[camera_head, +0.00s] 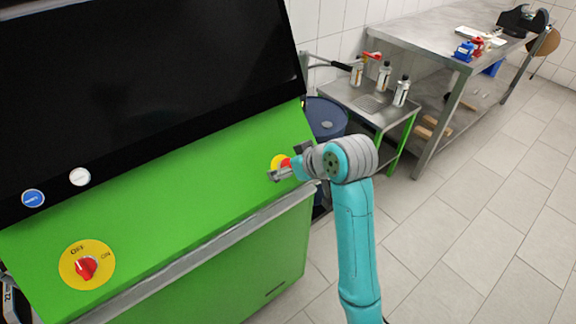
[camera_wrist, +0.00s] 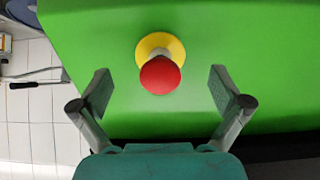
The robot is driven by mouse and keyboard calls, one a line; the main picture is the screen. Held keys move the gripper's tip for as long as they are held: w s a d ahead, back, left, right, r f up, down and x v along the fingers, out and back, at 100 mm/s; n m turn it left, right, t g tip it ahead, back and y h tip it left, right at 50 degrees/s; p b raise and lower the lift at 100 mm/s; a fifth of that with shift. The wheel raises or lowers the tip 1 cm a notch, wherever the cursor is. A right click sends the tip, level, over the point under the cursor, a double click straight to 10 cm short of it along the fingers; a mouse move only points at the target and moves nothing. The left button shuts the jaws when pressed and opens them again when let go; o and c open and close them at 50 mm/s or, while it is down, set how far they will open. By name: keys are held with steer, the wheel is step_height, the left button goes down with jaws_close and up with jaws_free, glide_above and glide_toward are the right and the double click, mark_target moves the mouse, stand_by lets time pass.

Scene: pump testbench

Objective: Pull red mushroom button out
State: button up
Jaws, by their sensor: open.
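The red mushroom button (camera_wrist: 160,76) stands on a yellow round base (camera_wrist: 161,46) on the green panel. In the wrist view it sits centred between the two fingers of my gripper (camera_wrist: 160,92), with a gap on each side. My gripper is open and touches nothing that I can see. In the head view my gripper (camera_head: 282,168) is at the right end of the green console and partly covers the button (camera_head: 286,162) and its yellow base (camera_head: 277,161).
A red OFF/ON rotary switch (camera_head: 86,267) is at the console's left, below blue (camera_head: 33,198) and white (camera_head: 79,176) buttons. A black screen (camera_head: 140,90) rises behind the panel. A blue barrel (camera_head: 325,117) and a steel table with bottles (camera_head: 384,76) stand at the right.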

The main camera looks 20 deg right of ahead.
steer(key=v, duration=0.6)
stand_by(0.5)
stand_by(0.3)
steer(key=s+f+m+t+h, duration=0.2)
steer(key=s+f+m+t, duration=0.15)
steer(key=s+f, duration=1.45)
steer(key=s+r+t+h, duration=0.1)
steer(key=s+r+t, duration=0.1)
steer(key=s, duration=2.1)
steer(key=shift+s+a+r, duration=0.2)
steer(key=shift+a+r, duration=0.1)
steer(key=shift+a, duration=0.05)
